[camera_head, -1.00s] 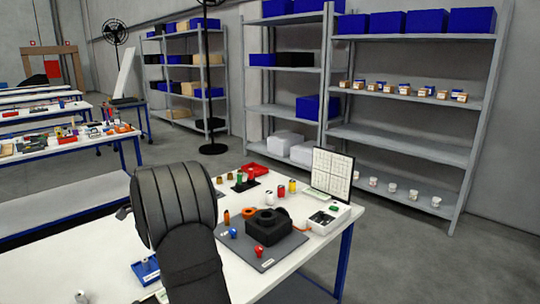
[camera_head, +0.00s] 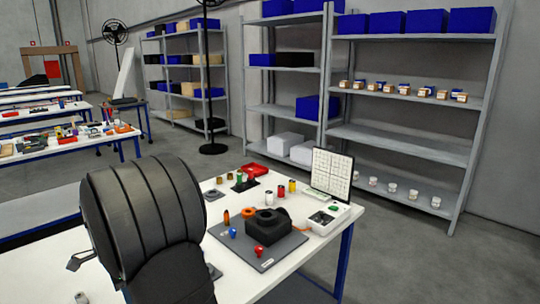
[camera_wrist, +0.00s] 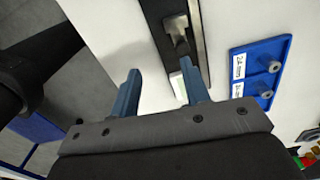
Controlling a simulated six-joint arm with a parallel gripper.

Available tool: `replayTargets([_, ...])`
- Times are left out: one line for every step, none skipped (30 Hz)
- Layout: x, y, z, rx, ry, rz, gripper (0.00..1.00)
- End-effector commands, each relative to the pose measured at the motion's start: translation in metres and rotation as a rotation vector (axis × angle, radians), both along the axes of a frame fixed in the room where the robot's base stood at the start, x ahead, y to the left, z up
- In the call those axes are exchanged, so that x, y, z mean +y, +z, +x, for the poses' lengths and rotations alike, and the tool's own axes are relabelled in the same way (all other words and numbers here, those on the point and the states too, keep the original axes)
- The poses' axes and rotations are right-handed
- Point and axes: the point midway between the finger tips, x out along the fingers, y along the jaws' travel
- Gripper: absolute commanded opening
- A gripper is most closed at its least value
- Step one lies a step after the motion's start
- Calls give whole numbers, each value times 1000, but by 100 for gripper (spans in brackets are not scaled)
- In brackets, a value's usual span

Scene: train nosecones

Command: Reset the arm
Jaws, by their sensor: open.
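My gripper (camera_wrist: 161,80) is open in the wrist view, with its two blue fingers apart and nothing held between them. The fingers are over the white table (camera_wrist: 112,25), near a dark strip with a metal-topped piece (camera_wrist: 177,28) on it. One fingertip overlaps that strip in the picture; I cannot tell whether they touch. In the head view my dark arm covers the table's front left part, and the gripper's fingers cannot be made out clearly.
A blue labelled holder (camera_wrist: 251,70) with small metal pieces lies right of the fingers. In the head view, a grey mat (camera_head: 263,262) bears a black block (camera_head: 268,222) and small coloured parts. A white gridded panel (camera_head: 331,173) stands behind. Shelves (camera_head: 400,140) stand beyond.

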Motion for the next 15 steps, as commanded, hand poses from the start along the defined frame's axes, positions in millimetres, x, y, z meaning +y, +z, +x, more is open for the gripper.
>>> replayTargets([9, -6, -3, 2, 4, -1, 43])
replayTargets([14, -9, -4, 1, 3, -1, 43])
replayTargets([20, -13, -6, 1, 3, -1, 43])
replayTargets([24, -15, -8, 1, 4, -1, 43])
replayTargets([28, -18, -9, 1, 3, -1, 43])
replayTargets([32, -21, -10, 2, 2, -1, 43])
replayTargets([36, -23, -11, 2, 2, -1, 43])
replayTargets([39, -25, -12, 1, 2, -1, 43])
replayTargets([42, -26, -13, 0, 2, 0, 43])
replayTargets([45, -28, -14, 0, 1, 0, 43])
replayTargets([46, -29, -14, 0, 1, 0, 43])
replayTargets([48, -30, -14, 0, 0, 0, 43])
replayTargets([50, -31, -15, 0, 0, 0, 43])
replayTargets([50, -32, -15, 0, 0, 0, 43])
replayTargets([51, -32, -15, 0, 0, 0, 43])
